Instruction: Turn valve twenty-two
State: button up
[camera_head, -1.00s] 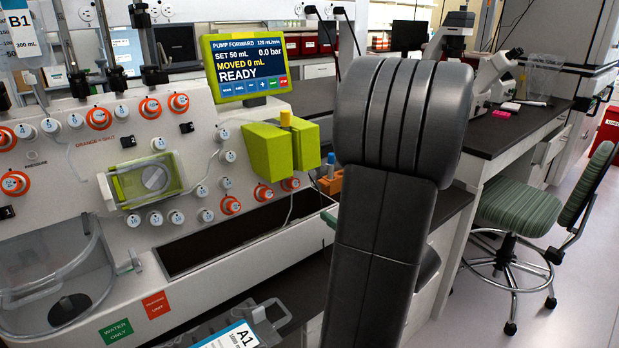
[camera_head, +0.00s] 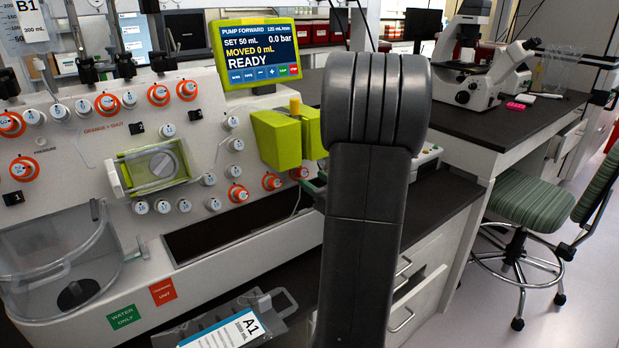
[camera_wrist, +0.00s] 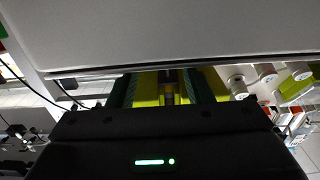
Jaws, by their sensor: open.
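The front panel of the white cell processor (camera_head: 60,235) carries several small white valve knobs, some with orange rings. A lower row of white knobs (camera_head: 162,206) runs below the clear-covered green pump (camera_head: 155,167), with orange-ringed knobs (camera_head: 238,193) to its right. In the wrist view, my gripper (camera_wrist: 167,90) is open, with dark ribbed fingers either side of a yellow-green area. White knobs (camera_wrist: 237,86) show right of it, apart from the fingers.
A green-framed screen (camera_head: 258,52) reads READY above a yellow-green block (camera_head: 277,138). A bag labelled A1 (camera_head: 225,332) lies at the front. A clear container (camera_head: 60,265) stands at left. A microscope (camera_head: 480,60) and green chair (camera_head: 535,205) are at right.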

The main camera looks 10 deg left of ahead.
jog(key=shift+x, duration=1.45)
jog(key=shift+c, duration=0.3)
jog(key=c, duration=0.9)
jog(key=shift+d+f+n+g+y+b, duration=0.15)
jog(key=shift+n+g+y+b, duration=0.2)
jog(key=shift+n+b, duration=0.5)
jog(key=shift+c, duration=0.2)
jog(key=shift+n+g, duration=0.45)
jog(key=shift+n, duration=0.7)
jog(key=o, duration=1)
jog(key=v, duration=1.3)
jog(key=shift+d, duration=0.35)
